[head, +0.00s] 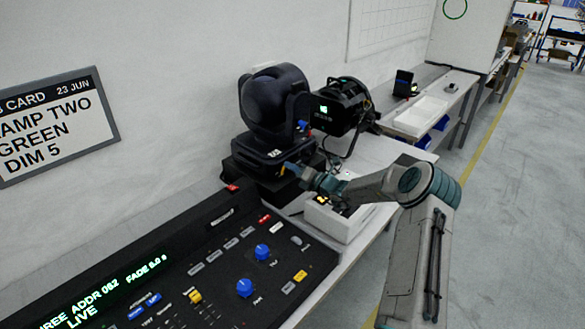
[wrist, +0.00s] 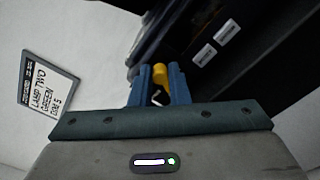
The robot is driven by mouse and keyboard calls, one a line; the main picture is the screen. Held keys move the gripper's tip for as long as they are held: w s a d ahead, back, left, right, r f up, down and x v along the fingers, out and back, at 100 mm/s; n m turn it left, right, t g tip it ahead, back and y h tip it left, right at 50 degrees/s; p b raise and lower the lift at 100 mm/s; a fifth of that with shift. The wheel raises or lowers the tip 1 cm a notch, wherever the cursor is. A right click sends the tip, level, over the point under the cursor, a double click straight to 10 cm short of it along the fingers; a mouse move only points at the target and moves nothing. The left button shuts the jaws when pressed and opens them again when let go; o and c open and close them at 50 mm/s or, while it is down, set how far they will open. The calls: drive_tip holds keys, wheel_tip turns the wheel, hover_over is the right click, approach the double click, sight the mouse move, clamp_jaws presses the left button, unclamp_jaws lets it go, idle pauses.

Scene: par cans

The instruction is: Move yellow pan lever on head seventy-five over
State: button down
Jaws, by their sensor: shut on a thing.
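The black moving head lamp (head: 272,105) stands on a dark base by the wall, with a small white number on its front that is too small to read surely. The yellow pan lever (wrist: 159,74) shows in the wrist view between the two blue fingers of my gripper (wrist: 160,86). The fingers are shut on it. A blue knob (head: 302,125) sits on the lamp's side.
A control desk (head: 200,270) with blue knobs and a lit display fills the front left. A second black lamp (head: 342,107) with a green readout stands behind. A white box (head: 340,222) sits below my arm. A wall card (head: 50,125) hangs left. The floor at right is clear.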

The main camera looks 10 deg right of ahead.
idle(0.3)
drive_tip(key=c, duration=1.4)
unclamp_jaws()
drive_tip(key=shift+s+d, duration=0.1)
drive_tip(key=b+v, duration=0.1)
drive_tip(key=v, duration=0.6)
drive_tip(key=shift+s+d, duration=0.1)
